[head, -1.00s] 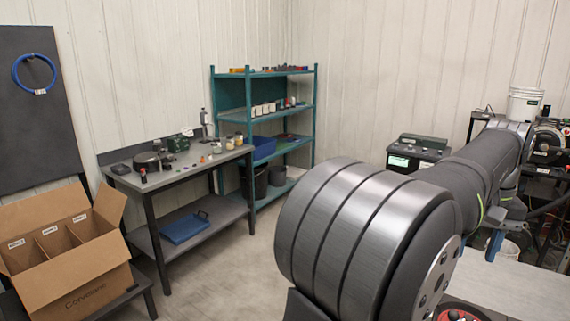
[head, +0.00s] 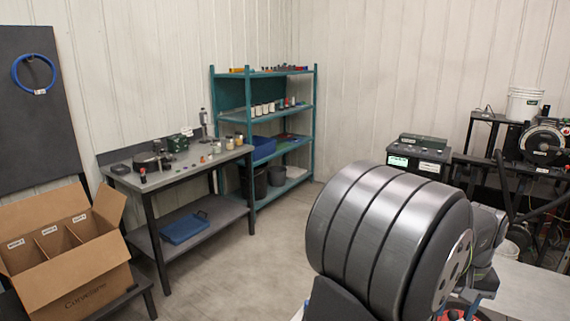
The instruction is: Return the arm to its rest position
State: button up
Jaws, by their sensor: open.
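My arm's large grey ribbed joint fills the lower right foreground of the head view. The rest of my arm is folded low behind it. My gripper (head: 475,302) shows only in part, as a small blue and grey end low at the right, partly hidden by the joint. It hangs over or near the pale bench top (head: 525,291). I see nothing held in it.
A teal shelf (head: 247,120), a grey workbench (head: 190,168) and an open cardboard box (head: 80,275) stand left. Floor between is clear.

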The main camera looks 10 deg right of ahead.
jog(key=shift+s+m, duration=0.35)
jog(key=shift+m, duration=0.15)
jog(key=s+m, duration=0.1)
jog(key=m, duration=0.1)
jog(key=s+m, duration=0.1)
jog(key=m, duration=0.1)
jog(key=shift+s+a, duration=0.35)
jog(key=shift+s+a+r+m, duration=0.45)
jog(key=shift+r+m, duration=0.15)
jog(key=shift+m, duration=0.45)
jog(key=shift+s+a+r+m, duration=0.3)
jog(key=shift+s+r+m, duration=0.25)
jog(key=shift+m, duration=0.45)
jog(key=shift+s+a+r+m, duration=0.4)
jog(key=shift+r+m, duration=0.3)
jog(key=shift+m, duration=0.35)
jog(key=shift+c, duration=0.2)
